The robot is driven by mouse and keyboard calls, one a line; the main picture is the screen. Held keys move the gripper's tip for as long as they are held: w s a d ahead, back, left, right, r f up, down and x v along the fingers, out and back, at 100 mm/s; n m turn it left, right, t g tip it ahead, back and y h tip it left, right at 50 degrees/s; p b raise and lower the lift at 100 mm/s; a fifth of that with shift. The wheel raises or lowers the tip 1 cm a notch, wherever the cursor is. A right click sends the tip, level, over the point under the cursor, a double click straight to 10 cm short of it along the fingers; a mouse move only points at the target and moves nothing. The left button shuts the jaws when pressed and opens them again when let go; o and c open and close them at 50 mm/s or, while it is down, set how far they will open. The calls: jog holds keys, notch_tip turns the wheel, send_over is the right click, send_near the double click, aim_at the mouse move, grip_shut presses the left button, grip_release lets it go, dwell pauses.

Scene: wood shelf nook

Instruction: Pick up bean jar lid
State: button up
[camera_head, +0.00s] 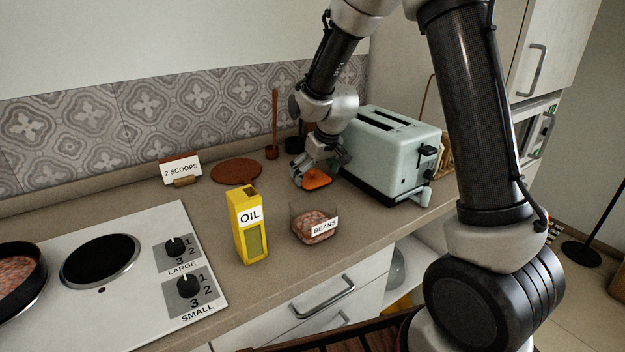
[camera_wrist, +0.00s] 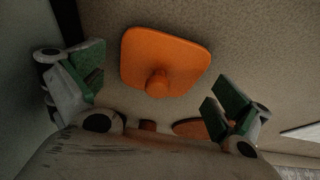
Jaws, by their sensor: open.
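The bean jar lid is an orange rounded square with a small round knob (camera_wrist: 165,62). In the head view the orange lid (camera_head: 317,179) lies on the counter behind the bean jar, partly hidden by my gripper. The glass bean jar (camera_head: 313,225), labelled BEANS, stands open with beans inside, nearer the counter's front edge.
A pale green toaster (camera_head: 388,155) stands close to the right of my gripper. A yellow oil carton (camera_head: 248,226) stands left of the jar. A brown round mat (camera_head: 237,171), a "2 SCOOPS" sign (camera_head: 181,168) and a stove (camera_head: 110,275) with a pan are farther left.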

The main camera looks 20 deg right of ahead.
jog(key=shift+w+f, duration=0.15)
jog(key=shift+f, duration=0.25)
jog(key=shift+c, duration=0.4)
jog(key=c, duration=0.7)
jog(key=shift+c, duration=0.2)
jog(key=shift+r, duration=0.1)
